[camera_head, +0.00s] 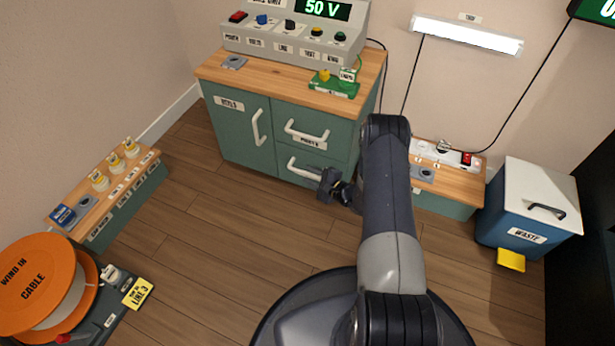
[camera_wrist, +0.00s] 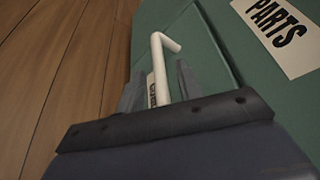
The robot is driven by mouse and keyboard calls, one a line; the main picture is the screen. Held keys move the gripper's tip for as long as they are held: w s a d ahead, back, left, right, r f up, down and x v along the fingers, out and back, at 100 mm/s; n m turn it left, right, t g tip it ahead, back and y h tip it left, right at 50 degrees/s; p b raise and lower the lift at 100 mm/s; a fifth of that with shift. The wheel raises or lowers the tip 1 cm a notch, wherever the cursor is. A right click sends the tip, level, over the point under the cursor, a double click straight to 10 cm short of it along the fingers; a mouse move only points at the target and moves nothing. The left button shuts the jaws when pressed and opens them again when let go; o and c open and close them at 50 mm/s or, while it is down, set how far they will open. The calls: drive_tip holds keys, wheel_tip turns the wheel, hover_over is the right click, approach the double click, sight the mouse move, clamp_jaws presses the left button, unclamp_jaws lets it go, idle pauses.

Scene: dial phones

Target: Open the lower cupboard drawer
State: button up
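The green cupboard (camera_head: 229,136) has a wood top, a door on the left and two drawers on the right. The lower drawer (camera_head: 284,157) looks shut, with a white bar handle (camera_head: 302,169). My gripper (camera_head: 322,186) is at the right end of this handle. In the wrist view the handle (camera_wrist: 162,70) runs between my two fingertips (camera_wrist: 158,88), with a gap visible on each side. The gripper looks open around the handle. A label behind the handle is mostly hidden by it and the fingers.
The upper drawer's handle (camera_head: 307,132) and PARTS label (camera_wrist: 277,32) are just above. A low wooden-topped unit (camera_head: 452,182) stands right of my arm, with a blue waste bin (camera_head: 520,215) beyond. The floor (camera_head: 220,220) before the cupboard is clear.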

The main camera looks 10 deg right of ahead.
drive_tip(key=shift+x, duration=0.95)
clamp_jaws()
